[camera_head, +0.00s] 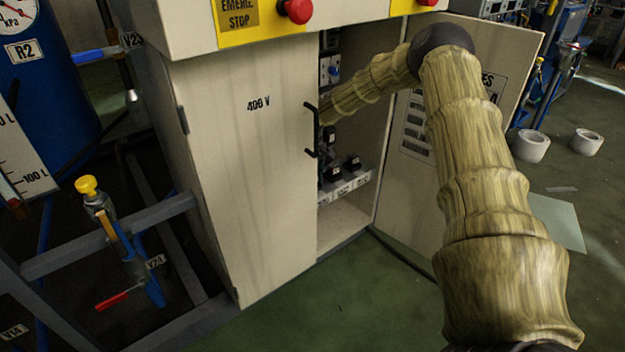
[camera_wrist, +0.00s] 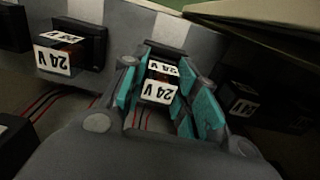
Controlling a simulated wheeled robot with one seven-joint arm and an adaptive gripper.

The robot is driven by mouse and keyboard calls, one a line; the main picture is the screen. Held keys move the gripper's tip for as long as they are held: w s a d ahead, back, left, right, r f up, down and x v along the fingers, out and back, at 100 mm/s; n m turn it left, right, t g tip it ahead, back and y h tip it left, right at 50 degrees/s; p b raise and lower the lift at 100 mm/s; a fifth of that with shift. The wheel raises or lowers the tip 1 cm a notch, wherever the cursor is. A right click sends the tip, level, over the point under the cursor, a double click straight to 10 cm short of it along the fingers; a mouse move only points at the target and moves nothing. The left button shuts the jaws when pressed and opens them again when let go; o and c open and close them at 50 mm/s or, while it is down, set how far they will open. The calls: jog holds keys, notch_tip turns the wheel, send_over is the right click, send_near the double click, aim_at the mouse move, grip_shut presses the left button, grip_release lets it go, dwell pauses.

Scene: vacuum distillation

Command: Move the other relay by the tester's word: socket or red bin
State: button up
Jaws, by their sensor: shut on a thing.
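In the wrist view my gripper (camera_wrist: 163,66) has its teal-padded fingers shut on a relay (camera_wrist: 158,88) with white "24 V" labels. The labels appear upside down there. A dark backing lies close around the held relay; I cannot tell whether it is seated or free. In the head view my arm reaches into the open cabinet (camera_head: 345,213), and the "400 V" door hides my gripper. Two small dark relays (camera_head: 352,162) (camera_head: 332,173) sit on a labelled ledge inside the cabinet. The tester's word and a red bin are not seen.
In the wrist view another "24 V" relay (camera_wrist: 70,48) is on the left, and a dark labelled one (camera_wrist: 242,98) is on the right. Red wires run below. The "400 V" door (camera_head: 250,180) and its black handle (camera_head: 312,130) stand close to my arm. Green floor lies in front.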

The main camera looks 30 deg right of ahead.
jog(key=shift+f, duration=0.25)
jog(key=shift+r, duration=0.15)
jog(key=o, duration=1.1)
jog(key=shift+r+p, duration=0.9)
jog(key=shift+r, duration=2.85)
